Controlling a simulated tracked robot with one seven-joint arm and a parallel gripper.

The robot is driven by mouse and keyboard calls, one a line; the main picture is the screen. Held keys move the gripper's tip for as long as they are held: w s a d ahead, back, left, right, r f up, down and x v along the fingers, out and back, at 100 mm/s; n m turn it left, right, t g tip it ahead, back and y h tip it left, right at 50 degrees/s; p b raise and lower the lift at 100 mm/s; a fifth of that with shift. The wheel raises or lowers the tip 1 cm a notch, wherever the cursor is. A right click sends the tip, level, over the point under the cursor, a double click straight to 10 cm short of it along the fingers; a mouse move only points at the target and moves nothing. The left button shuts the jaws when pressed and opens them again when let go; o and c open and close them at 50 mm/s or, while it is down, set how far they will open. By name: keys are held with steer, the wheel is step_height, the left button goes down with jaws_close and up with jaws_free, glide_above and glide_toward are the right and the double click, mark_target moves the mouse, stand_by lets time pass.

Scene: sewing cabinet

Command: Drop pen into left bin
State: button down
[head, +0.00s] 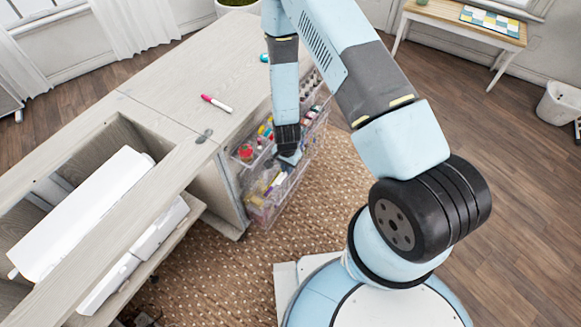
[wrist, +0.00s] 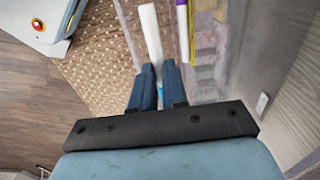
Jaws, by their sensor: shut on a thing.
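My gripper (head: 290,156) points down beside the clear plastic bins on the cabinet's side. Its two blue fingers (wrist: 158,76) are shut on a slim white pen (wrist: 151,32) with a bit of cyan between the fingers. The pen sticks out past the fingertips in the wrist view; I cannot make it out in the head view. The upper bin at the left (head: 240,158) holds small coloured items and sits left of my gripper. A lower clear bin (head: 260,216) lies below. Whether the pen is over or inside a bin is unclear.
A white marker with a pink cap (head: 217,103) lies on the cabinet top (head: 165,90). A small teal item (head: 264,57) lies near its far edge. A white sewing machine (head: 80,215) sits in the open compartment. A brown rug (head: 235,270) covers the floor.

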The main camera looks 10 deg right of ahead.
steer(key=c, duration=1.1)
jaws_free()
steer(key=shift+r, duration=0.15)
step_height(320, 180, up, 13)
steer(key=shift+r, duration=0.2)
